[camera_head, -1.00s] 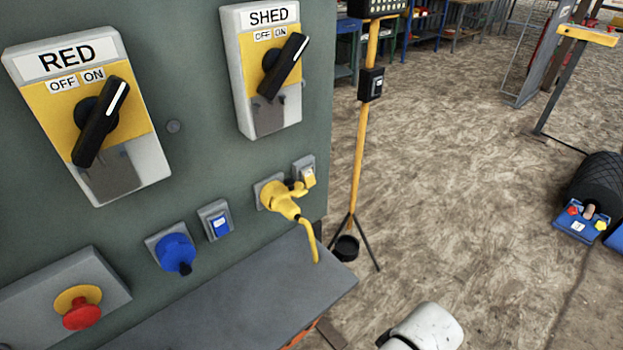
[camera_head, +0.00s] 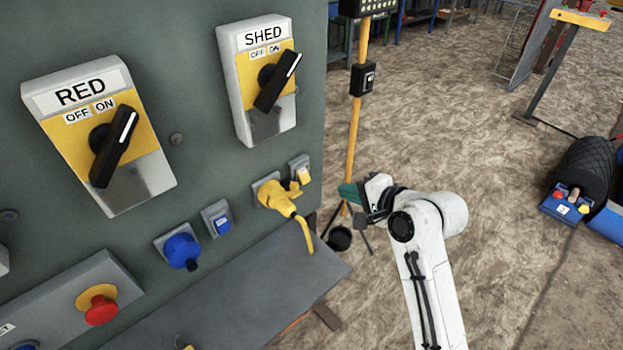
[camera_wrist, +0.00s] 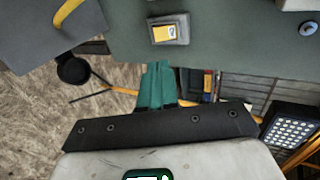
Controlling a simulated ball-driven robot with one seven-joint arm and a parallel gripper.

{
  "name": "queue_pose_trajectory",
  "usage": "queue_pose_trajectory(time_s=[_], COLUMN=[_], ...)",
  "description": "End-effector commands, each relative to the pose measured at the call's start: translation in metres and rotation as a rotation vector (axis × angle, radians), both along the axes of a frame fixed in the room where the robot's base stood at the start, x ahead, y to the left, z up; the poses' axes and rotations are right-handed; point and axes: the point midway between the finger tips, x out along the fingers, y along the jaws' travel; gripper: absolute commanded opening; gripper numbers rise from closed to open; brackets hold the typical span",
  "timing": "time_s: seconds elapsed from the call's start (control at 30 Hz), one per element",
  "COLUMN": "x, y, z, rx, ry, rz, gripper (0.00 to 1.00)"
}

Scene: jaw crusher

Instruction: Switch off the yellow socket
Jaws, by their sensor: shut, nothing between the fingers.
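The yellow socket (camera_head: 266,188) is on the green panel with a yellow plug (camera_head: 276,197) in it, its cable hanging down over the grey ledge. A small grey box with a yellow switch (camera_head: 302,173) sits just right of it. The wrist view also shows the switch (camera_wrist: 165,33), upper centre, ahead of the fingertips; I cannot tell which way it is set. My gripper (camera_head: 348,193) is to the right of the switch, apart from it, with its teal fingers (camera_wrist: 157,85) shut and empty, pointing toward the panel.
A blue socket (camera_head: 182,251) with a blue switch (camera_head: 217,218) is to the left. RED (camera_head: 104,138) and SHED (camera_head: 262,80) rotary switches are above. A red stop button (camera_head: 101,309) is lower left. A grey ledge (camera_head: 240,290) juts out below. A yellow stand (camera_head: 354,145) is behind my gripper.

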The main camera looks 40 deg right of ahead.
Motion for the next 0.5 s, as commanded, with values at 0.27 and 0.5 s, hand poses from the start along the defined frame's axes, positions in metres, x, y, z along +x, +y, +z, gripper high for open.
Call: queue_pose_trajectory(time_s=[0.27,0.5], x=[0.0,0.017], y=[0.0,0.001], z=[-0.001,-0.009], rx=[0.0,0.0], ry=[0.001,0.003], rz=[0.001,0.003], gripper=[0.0,0.0])
